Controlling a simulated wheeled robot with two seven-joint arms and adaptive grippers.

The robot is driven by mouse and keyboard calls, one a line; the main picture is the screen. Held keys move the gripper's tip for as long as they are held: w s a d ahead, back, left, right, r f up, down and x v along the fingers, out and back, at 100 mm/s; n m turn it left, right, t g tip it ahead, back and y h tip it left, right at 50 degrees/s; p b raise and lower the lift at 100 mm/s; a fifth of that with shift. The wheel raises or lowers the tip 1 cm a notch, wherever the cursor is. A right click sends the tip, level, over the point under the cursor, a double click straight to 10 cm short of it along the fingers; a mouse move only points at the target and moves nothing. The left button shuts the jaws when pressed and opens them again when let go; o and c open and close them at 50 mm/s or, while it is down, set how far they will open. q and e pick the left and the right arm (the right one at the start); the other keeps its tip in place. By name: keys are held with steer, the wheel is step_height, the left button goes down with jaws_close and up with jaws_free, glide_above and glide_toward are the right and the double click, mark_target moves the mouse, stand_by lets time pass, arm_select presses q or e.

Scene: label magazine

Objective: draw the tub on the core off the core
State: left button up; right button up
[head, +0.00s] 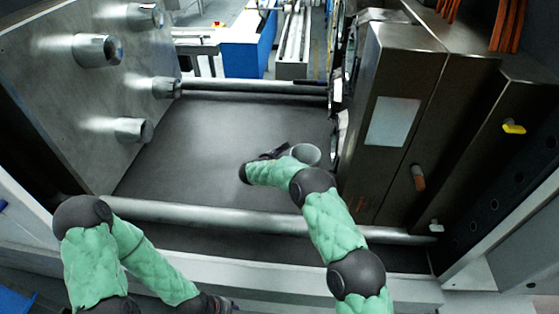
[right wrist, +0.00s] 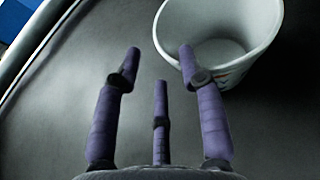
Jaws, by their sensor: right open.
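A white tub (head: 307,153) stands on the dark floor of the machine, just right of my right gripper (head: 277,151) in the head view. In the right wrist view the tub (right wrist: 222,40) is upright with its mouth open and a little coloured print on its side. My right gripper (right wrist: 160,60) is open, its purple fingers apart with nothing between them. One fingertip overlaps the tub's near side in the picture; contact cannot be told. Several metal cores (head: 97,51) stick out of the left plate; I cannot make out a tub on any. My left gripper (head: 222,305) is at the bottom edge, its fingers unclear.
The grey plate (head: 60,85) stands at the left and a dark machine block (head: 398,110) at the right. A round bar (head: 215,217) crosses in front, another behind (head: 255,87). The dark floor between (head: 215,130) is clear left of my right gripper.

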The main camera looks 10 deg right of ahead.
mark_target(291, 152)
steer(key=shift+b+x, duration=0.6)
steer(key=shift+x, duration=1.7)
jaws_close()
